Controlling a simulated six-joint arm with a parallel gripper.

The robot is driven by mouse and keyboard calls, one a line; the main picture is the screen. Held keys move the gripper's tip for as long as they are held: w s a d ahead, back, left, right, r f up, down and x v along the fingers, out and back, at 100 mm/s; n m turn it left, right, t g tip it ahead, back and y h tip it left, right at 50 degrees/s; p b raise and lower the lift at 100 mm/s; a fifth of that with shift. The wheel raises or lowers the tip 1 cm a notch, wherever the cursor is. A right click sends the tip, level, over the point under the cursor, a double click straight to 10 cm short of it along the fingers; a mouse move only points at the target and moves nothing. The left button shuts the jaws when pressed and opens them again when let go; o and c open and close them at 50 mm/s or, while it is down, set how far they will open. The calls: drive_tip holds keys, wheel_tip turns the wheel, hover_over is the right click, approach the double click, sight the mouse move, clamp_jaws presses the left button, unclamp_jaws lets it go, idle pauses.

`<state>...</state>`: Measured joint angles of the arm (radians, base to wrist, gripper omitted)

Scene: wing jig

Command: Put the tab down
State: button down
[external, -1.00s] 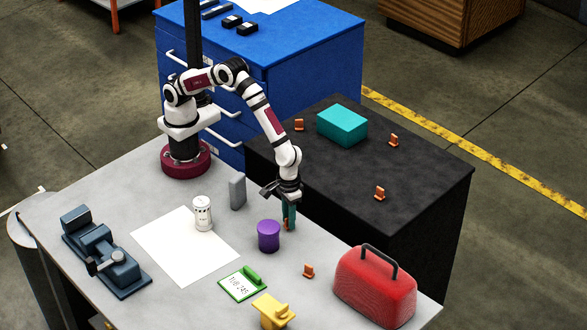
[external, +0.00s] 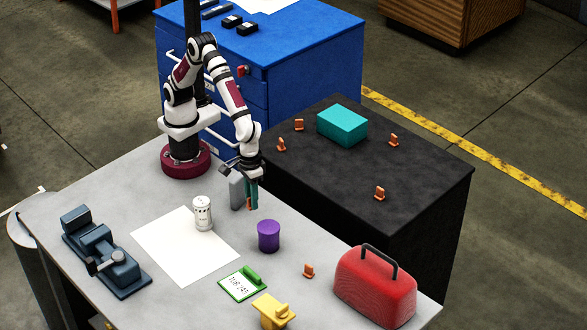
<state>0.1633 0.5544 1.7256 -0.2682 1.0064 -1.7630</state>
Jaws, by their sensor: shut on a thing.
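My gripper (external: 252,206) points down, with its teal fingers shut on an orange tab (external: 250,207). Only a sliver of the held tab shows between the fingertips. It appears to be above the grey table (external: 190,277), between the grey upright block and the purple cylinder; I cannot tell its exact height. Other orange tabs stand apart: several on the black cabinet top, such as one at its near left edge (external: 281,145) and one at the right (external: 380,193). Another tab (external: 308,270) stands on the grey table.
Near the gripper are a grey block (external: 237,191), a purple cylinder (external: 268,236) and a white canister (external: 203,213) by a white sheet (external: 178,250). A teal box (external: 342,125) sits on the black cabinet.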

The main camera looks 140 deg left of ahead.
drive_tip(key=shift+s+d+r, duration=0.15)
drive_tip(key=shift+d+r, duration=0.1)
drive_tip(key=shift+d, duration=0.05)
drive_tip(key=s+a+r+n, duration=0.15)
drive_tip(key=a+n, duration=0.45)
drive_tip(key=a, duration=0.7)
drive_tip(key=s+a+r+n, duration=0.15)
drive_tip(key=a+n, duration=0.45)
drive_tip(key=a, duration=0.7)
drive_tip(key=s+a+r+n, duration=0.3)
drive_tip(key=s+a+n, duration=0.75)
drive_tip(key=a, duration=0.65)
drive_tip(key=shift+m, duration=0.85)
drive_tip(key=s+a+f, duration=0.4)
drive_tip(key=s+a, duration=0.1)
drive_tip(key=s+a+f, duration=0.2)
drive_tip(key=s+a, duration=0.1)
drive_tip(key=shift+s+a+f, duration=0.2)
drive_tip(key=shift+f, duration=0.05)
drive_tip(key=f, duration=0.4)
drive_tip(key=shift+s+a+f, duration=0.15)
drive_tip(key=shift+a+f, duration=0.05)
drive_tip(key=c, duration=0.7)
unclamp_jaws()
drive_tip(key=shift+o, duration=0.2)
